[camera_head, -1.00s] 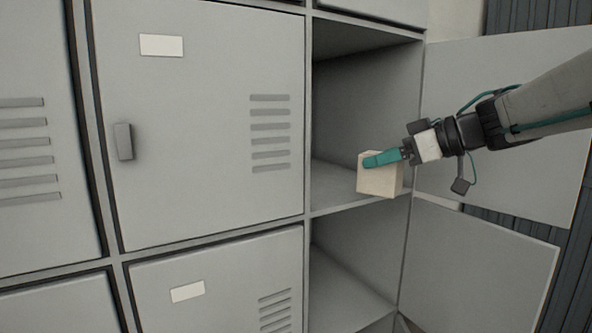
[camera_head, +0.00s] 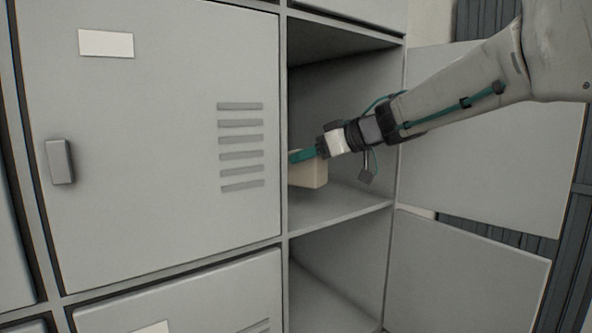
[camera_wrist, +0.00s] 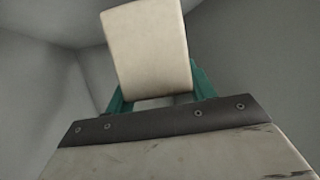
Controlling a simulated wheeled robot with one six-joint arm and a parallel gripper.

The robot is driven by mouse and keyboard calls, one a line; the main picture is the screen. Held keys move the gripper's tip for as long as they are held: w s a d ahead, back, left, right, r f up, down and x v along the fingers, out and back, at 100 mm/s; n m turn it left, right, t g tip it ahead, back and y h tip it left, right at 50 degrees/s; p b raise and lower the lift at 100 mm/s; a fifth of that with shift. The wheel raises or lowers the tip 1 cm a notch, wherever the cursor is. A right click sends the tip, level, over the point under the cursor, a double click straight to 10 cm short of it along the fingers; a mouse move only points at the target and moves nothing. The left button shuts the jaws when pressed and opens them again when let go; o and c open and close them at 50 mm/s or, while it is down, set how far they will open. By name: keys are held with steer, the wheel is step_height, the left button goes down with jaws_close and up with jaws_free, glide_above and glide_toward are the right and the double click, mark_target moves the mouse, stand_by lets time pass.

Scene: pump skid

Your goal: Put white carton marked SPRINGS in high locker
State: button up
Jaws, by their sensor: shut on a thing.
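The white carton (camera_head: 309,174) is inside the open upper locker compartment (camera_head: 345,207) in the head view, above its shelf floor; a gap under it seems to show. Its left part is hidden behind the locker frame, and no SPRINGS marking shows. My gripper (camera_head: 302,156) with teal fingers is shut on the carton and reaches in from the right. In the wrist view the carton (camera_wrist: 148,48) sits between the teal fingers of my gripper (camera_wrist: 155,85), slightly tilted, with grey compartment walls around it.
An open upper door (camera_head: 500,165) stands to the right, below and behind my arm. A lower open compartment (camera_head: 335,270) has its own open door (camera_head: 465,275). A closed locker door (camera_head: 150,130) fills the left. The compartment floor around the carton looks clear.

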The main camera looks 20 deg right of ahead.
mark_target(306, 168)
steer(key=shift+w+a, duration=0.1)
steer(key=shift+w, duration=0.2)
steer(key=shift+w+a+f, duration=0.1)
steer(key=shift+w+a, duration=0.15)
steer(key=shift+w, duration=0.25)
steer(key=shift+s+d+f, duration=0.1)
steer(key=shift+f, duration=1.6)
steer(key=shift+f, duration=0.1)
steer(key=o, duration=1.1)
steer(key=shift+d, duration=0.1)
steer(key=v, duration=1.2)
steer(key=shift+s, duration=0.1)
